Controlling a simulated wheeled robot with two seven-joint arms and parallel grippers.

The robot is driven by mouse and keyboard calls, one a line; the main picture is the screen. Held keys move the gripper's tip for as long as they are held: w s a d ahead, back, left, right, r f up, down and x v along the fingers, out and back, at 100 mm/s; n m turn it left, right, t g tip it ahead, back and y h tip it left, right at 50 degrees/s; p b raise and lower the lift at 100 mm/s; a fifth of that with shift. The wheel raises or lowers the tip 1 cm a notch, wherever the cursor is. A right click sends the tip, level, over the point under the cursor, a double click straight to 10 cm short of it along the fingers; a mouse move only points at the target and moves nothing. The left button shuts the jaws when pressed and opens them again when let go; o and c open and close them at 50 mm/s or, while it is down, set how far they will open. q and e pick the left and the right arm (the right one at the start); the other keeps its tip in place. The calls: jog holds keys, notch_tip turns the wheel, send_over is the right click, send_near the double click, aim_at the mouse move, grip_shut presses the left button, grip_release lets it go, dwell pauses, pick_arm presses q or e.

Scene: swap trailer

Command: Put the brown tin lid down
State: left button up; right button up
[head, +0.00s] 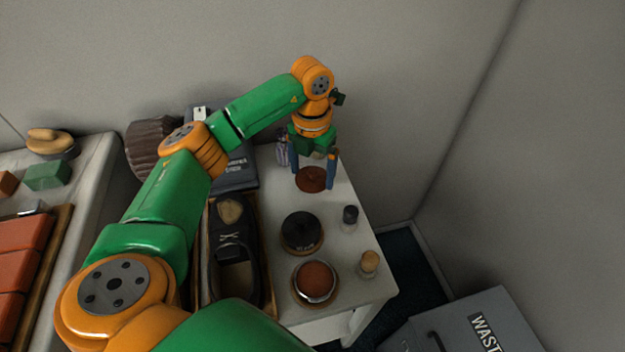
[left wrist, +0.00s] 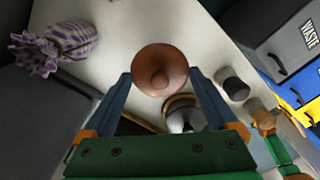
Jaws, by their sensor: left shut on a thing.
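The brown tin lid (head: 311,179) is a round reddish-brown disc at the far end of the white table. I cannot tell whether the lid touches the table. A black round tin (head: 302,232) and a tin with a brown top (head: 315,281) stand nearer on the table.
A small dark-capped jar (head: 349,217) and a cork-topped jar (head: 369,264) stand near the right edge. A purple striped pouch (left wrist: 62,45) lies beside the lid. A wooden tray (head: 266,290) holds a dark shoe (head: 232,247). A grey waste bin (head: 455,325) is at lower right.

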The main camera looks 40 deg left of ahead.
aim_at(312, 177)
pick_arm(q)
notch_tip(312, 177, down, 3)
jog(key=shift+w+a, duration=0.1)
jog(key=shift+a, duration=0.05)
jog(key=shift+f, duration=0.3)
jog(key=shift+f, duration=0.1)
jog(key=o, duration=1)
jog(key=shift+c, duration=0.2)
jog(key=shift+w+r, duration=0.1)
jog(key=shift+r, duration=0.2)
notch_tip(312, 177, up, 12)
jog(key=shift+f+p, duration=0.15)
jog(key=shift+p, duration=0.4)
